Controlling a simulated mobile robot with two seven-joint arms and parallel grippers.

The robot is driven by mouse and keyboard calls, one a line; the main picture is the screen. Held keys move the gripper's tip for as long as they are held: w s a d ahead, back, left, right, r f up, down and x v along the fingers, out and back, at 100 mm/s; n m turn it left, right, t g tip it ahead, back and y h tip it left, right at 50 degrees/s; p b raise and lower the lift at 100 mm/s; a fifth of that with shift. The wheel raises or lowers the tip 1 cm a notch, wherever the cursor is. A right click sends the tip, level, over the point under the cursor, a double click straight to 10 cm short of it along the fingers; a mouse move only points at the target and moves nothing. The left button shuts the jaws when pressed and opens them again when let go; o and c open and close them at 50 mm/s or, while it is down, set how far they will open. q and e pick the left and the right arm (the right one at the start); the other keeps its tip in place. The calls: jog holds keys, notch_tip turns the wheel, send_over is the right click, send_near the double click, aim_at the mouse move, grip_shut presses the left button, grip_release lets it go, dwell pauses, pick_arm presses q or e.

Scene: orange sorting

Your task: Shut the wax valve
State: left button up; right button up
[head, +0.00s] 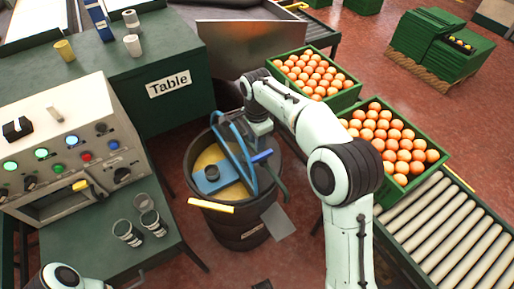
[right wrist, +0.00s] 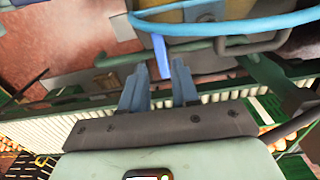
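The wax drum (head: 240,232) is a dark barrel with yellow wax inside and a blue pump and hose on top. A short blue valve handle (head: 262,156) sticks out at its right side; it also shows in the right wrist view (right wrist: 161,54). My right gripper (head: 260,140) is over the drum's right rim, close to the handle. In the right wrist view its two blue-grey fingers (right wrist: 159,84) are apart, with the handle's end at the gap between them. I cannot tell whether they touch it. My left gripper is not in view; only part of the left arm shows at bottom left.
Green crates of oranges (head: 404,150) stand right of the drum by a roller conveyor (head: 450,232). A control panel (head: 62,150) and metal cups (head: 128,234) are on the left bench. A green table (head: 150,58) is behind. A yellow bar (head: 211,206) crosses the drum's front.

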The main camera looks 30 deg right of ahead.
notch_tip(320, 180, up, 6)
jog(key=shift+f+p, duration=0.1)
jog(key=shift+p, duration=0.35)
